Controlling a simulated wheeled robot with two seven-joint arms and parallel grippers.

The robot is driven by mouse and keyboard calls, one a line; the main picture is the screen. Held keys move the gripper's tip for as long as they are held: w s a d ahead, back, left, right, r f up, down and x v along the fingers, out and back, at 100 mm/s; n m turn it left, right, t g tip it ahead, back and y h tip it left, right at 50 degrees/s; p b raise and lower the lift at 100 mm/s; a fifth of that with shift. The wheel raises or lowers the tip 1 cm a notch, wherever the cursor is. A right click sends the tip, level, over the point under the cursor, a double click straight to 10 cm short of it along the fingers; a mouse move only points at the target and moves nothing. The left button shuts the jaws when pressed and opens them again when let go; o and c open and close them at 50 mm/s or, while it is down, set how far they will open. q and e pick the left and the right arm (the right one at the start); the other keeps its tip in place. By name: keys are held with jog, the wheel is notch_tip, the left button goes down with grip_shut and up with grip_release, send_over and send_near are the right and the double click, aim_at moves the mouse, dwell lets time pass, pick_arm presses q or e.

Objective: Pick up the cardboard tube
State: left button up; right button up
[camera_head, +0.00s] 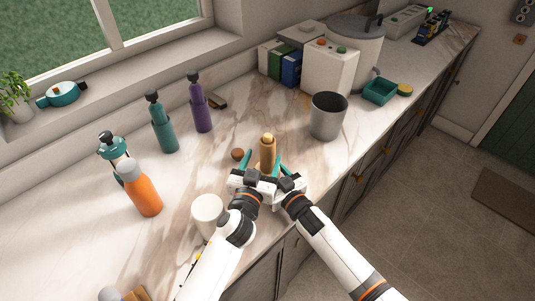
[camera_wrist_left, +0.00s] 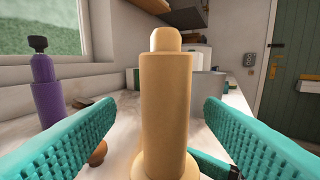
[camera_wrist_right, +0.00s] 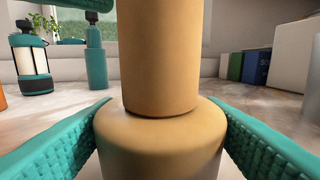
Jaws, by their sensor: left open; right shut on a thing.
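The cardboard tube (camera_head: 267,150) is a tan, stepped, upright cylinder near the counter's front edge, with a wide base, narrower body and small rounded top. In the left wrist view the tube (camera_wrist_left: 166,110) stands between the widely spread teal fingers of my left gripper (camera_wrist_left: 165,130), apart from both. My right gripper (camera_wrist_right: 163,115) is shut on the tube's wide lower part (camera_wrist_right: 160,145), one finger on each side. A teal finger of the left gripper crosses the top left of the right wrist view, higher up. The tube's underside is hidden.
A grey metal bin (camera_head: 328,116) stands to the right, and a white cylinder (camera_head: 207,212) at the left near my arm. An orange bottle (camera_head: 143,190), teal bottle (camera_head: 163,132) and purple bottle (camera_head: 201,112) stand further left. A small brown ball (camera_head: 238,154) lies close by.

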pick_arm(q)
jog(key=x, duration=0.6)
jog(key=shift+s+d+f, duration=0.1)
jog(key=shift+d+f, duration=0.15)
jog(key=shift+f, duration=0.05)
jog(key=c, duration=1)
